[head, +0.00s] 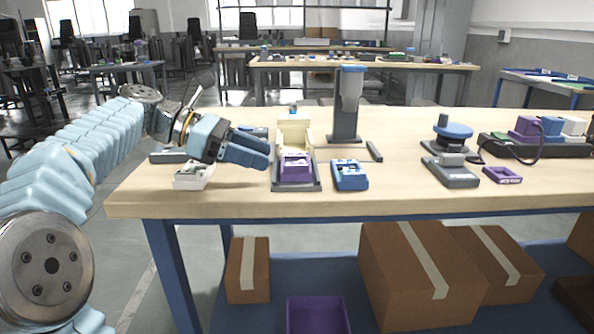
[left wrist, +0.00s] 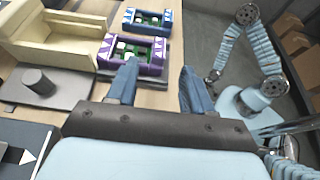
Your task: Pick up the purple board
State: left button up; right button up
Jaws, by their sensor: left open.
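The purple board (head: 295,168) lies at the front of a grey fixture on the table, just in front of a cream housing (head: 294,135). In the left wrist view the purple board (left wrist: 128,56) shows white markings and green parts, just beyond one fingertip. My left gripper (head: 262,152) reaches in from the left, above the table and to the left of the purple board. Its two blue fingers (left wrist: 158,80) are apart with nothing between them. What looks like my right arm shows small at the right of the left wrist view; its jaws cannot be made out.
A blue board (head: 349,175) lies just right of the purple one. A white tray (head: 193,178) stands below my left wrist. A grey column (head: 346,105) stands behind. A blue round-topped device (head: 453,132) and an empty purple tray (head: 502,175) are farther right.

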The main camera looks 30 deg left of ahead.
aim_at(288, 163)
pick_arm(q)
jog(key=x, duration=0.6)
jog(key=shift+w+b, duration=0.1)
jog(key=shift+b, duration=0.3)
jog(key=shift+a, duration=0.1)
grip_shut()
